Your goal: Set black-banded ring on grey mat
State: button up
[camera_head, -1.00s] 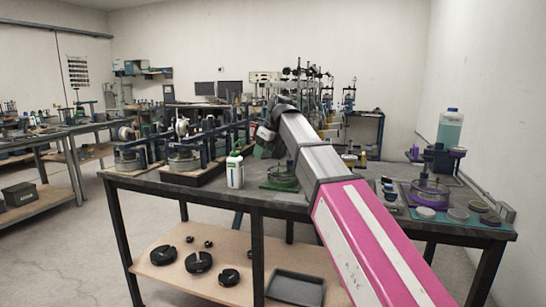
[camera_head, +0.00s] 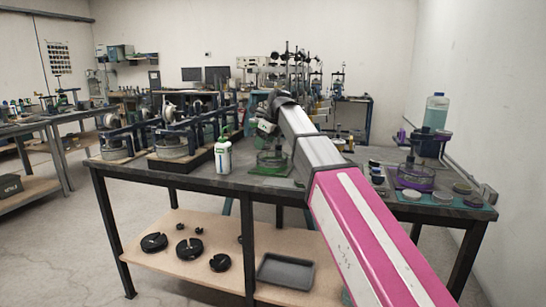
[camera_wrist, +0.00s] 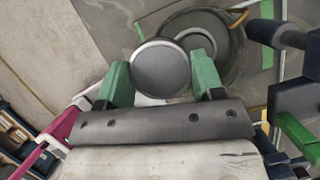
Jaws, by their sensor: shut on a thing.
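My gripper (camera_wrist: 162,82) has green fingers and is shut on a round, disc-like piece (camera_wrist: 160,70) with a grey face and a pale rim. A black band on it cannot be made out, so I cannot confirm that it is the black-banded ring. In the wrist view a larger dark round dish (camera_wrist: 235,50) lies beyond and partly behind the held piece, on a grey-green surface (camera_wrist: 257,86). In the head view my gripper (camera_head: 267,127) is small, above the bench near a green-rimmed dish (camera_head: 272,162). I cannot pick out the grey mat with certainty.
A white bottle (camera_head: 223,156) stands left of the green-rimmed dish. Spindle machines (camera_head: 172,140) fill the bench's left side. At right are a purple dish (camera_head: 414,178), several round discs (camera_head: 442,197) and a tall clear bottle (camera_head: 436,112). Black rings (camera_head: 190,249) lie on the lower shelf.

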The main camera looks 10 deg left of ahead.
jog(key=w+d+f, duration=0.1)
jog(key=w, duration=0.1)
jog(key=w+d+f, duration=0.1)
jog(key=shift+w+d+f, duration=0.35)
jog(key=shift+d+f, duration=0.05)
jog(key=shift+f, duration=1.8)
jog(key=shift+f, duration=0.25)
jog(key=o, duration=1)
jog(key=shift+d+r, duration=0.1)
jog(key=shift+r, duration=0.05)
